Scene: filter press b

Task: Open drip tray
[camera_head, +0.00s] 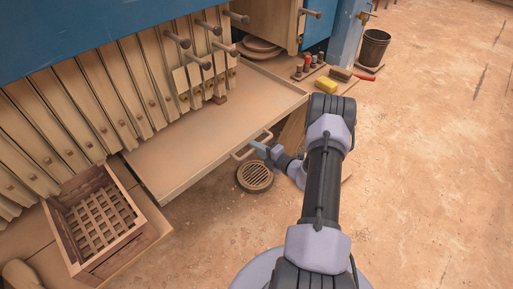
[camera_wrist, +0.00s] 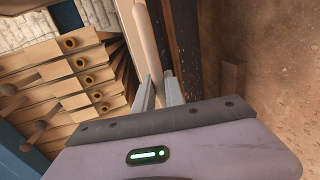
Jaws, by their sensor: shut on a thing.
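The drip tray (camera_head: 215,122) is a flat tan tray beneath the row of upright plates, and it sticks out in front of them. Its bar handle (camera_head: 250,144) is on the front edge. My gripper (camera_head: 262,148) is at this handle, with its fingers shut on it. In the wrist view, the handle's pale bar (camera_wrist: 148,45) runs up from between the two grey fingers (camera_wrist: 159,90). The exact contact at the fingertips is partly hidden in the head view by the gripper itself.
A round floor drain (camera_head: 255,177) lies below the handle. A wooden crate with a grid (camera_head: 100,215) stands at the left. A yellow sponge (camera_head: 327,85), a red-handled brush (camera_head: 352,75) and a bucket (camera_head: 373,48) are at the back right. Open floor lies to the right.

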